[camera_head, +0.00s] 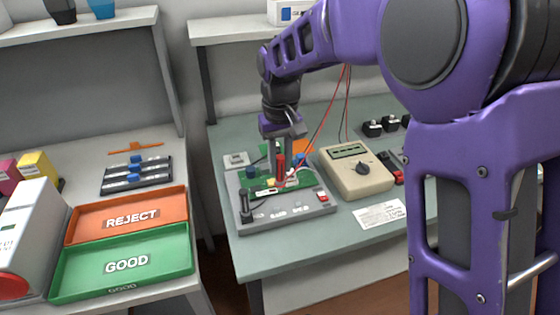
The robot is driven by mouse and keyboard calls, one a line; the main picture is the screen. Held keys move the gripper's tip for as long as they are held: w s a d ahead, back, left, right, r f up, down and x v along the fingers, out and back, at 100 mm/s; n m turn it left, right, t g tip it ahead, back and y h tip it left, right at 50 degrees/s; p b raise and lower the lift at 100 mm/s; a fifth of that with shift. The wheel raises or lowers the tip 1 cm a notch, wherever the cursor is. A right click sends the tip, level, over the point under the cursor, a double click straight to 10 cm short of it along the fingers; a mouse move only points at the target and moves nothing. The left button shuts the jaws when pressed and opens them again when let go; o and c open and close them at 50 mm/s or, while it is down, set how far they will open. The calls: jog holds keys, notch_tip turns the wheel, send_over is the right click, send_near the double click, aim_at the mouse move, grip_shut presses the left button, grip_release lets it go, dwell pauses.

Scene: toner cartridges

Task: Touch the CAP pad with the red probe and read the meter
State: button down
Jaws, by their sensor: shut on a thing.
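My gripper (283,166) points down over the grey test fixture (285,222) on the right-hand table. It is shut on the red probe (281,168), held upright above a green circuit board (258,184). The probe's tip is low over the board; I cannot tell whether it touches. The CAP pad cannot be made out, as the labels are too small. The beige meter (372,182) stands just right of the fixture, with a dark dial and a greenish display (348,151). Its reading is not legible. A red lead (325,115) runs up from the probe area.
A printed card (380,214) lies in front of the meter. Small black parts (373,128) stand behind it. The left table has an orange REJECT tray (170,207), a green GOOD tray (180,262) and dark cartridges (136,178). A gap separates the two tables.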

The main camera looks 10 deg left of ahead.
aim_at(276, 184)
jog(key=shift+s+a+f, duration=0.15)
jog(key=shift+s+a, duration=0.15)
jog(key=shift+a, duration=0.15)
notch_tip(276, 184, down, 6)
jog(key=b, duration=0.4)
jog(key=shift+r+b, duration=0.2)
jog(key=shift+b, duration=0.2)
jog(key=shift+r, duration=0.1)
jog(key=shift+f, duration=0.7)
dwell(1.6)
jog(key=shift+r+p, duration=3)
jog(key=shift+r, duration=0.6)
jog(key=shift+f, duration=0.1)
